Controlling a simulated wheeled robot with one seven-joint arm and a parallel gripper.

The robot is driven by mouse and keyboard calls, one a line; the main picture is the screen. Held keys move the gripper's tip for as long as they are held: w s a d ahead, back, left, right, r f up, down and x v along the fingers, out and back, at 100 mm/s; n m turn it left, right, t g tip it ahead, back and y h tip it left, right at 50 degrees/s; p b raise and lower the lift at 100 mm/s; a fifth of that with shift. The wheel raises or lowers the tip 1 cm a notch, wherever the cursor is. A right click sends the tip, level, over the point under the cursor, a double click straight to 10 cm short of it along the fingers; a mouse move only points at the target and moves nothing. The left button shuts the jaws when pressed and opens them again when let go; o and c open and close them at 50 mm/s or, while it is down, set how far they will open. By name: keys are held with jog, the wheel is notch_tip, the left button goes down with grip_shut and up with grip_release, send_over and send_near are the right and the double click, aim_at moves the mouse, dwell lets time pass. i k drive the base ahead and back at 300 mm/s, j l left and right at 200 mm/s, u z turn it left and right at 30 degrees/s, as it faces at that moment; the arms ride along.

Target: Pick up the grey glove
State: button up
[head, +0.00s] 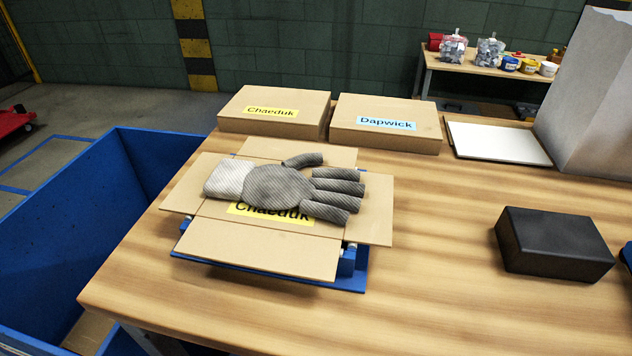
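The grey glove (281,187) lies flat across an open cardboard box (258,250) labelled Chaeduk. Its pale cuff (229,180) points left and its fingers (338,187) point right. The glove partly covers the yellow label. The box has its flaps spread out and rests on a blue stand (349,270) near the table's left side. My gripper is not in the head view.
Closed boxes labelled Chaeduk (273,112) and Dapwick (386,123) stand behind. A black block (553,243), white panel (497,143) and large grey box (594,100) are to the right. A blue bin (130,200) stands left of the wooden table (430,300), whose front middle is clear.

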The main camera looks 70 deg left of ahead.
aim_at(269, 187)
jog(key=k+u, duration=0.25)
jog(key=u, duration=0.25)
jog(key=k+u, duration=0.2)
jog(key=u, duration=1.7)
